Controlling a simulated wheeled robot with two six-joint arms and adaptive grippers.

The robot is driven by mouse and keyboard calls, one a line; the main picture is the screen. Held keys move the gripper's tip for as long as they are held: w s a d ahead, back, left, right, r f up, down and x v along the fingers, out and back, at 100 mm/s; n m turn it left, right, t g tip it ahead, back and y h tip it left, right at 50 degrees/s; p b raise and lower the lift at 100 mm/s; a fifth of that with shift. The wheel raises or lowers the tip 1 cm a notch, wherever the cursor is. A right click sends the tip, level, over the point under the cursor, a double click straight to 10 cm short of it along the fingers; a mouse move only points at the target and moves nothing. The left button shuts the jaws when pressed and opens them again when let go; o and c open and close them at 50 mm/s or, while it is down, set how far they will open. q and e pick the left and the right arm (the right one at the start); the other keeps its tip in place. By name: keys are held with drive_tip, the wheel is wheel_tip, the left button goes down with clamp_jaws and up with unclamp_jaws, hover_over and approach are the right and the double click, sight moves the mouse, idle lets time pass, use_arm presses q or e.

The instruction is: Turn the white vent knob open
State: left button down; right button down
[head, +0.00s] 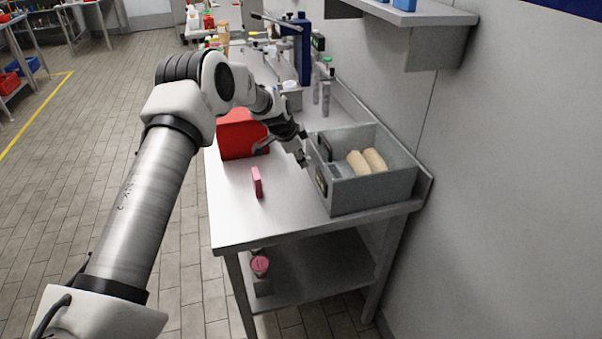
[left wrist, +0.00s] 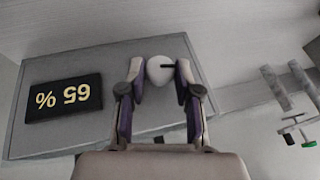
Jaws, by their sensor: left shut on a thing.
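The white vent knob (left wrist: 159,71) shows in the left wrist view, on the face of a grey box, with a short dark pointer sticking out to the right. In the head view this is the open-topped grey box (head: 375,194) on the bench. My left gripper (head: 303,160) is at the left face of the box. In the left wrist view the left gripper (left wrist: 160,80) has one finger on each side of the knob and is shut on it. A black display (left wrist: 64,97) beside the knob reads 65 %, upside down. My right gripper is not in view.
Two tan rolls (head: 367,161) lie inside the box. A red bin (head: 236,137) stands left of my gripper, and a small pink block (head: 257,182) stands on the bench (head: 240,225) in front. The front of the bench is mostly clear. A wall shelf (head: 440,14) hangs behind.

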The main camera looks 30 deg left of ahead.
use_arm(q)
drive_tip(key=shift+w+a+g+h+b, duration=0.2)
drive_tip(key=shift+g+h+b, duration=0.35)
drive_tip(key=shift+g+h, duration=0.35)
drive_tip(key=shift+n, duration=0.3)
drive_tip(key=c, duration=0.8)
unclamp_jaws()
drive_tip(key=shift+h, duration=0.3)
drive_tip(key=v, duration=1.2)
drive_tip(key=shift+w+d, duration=0.1)
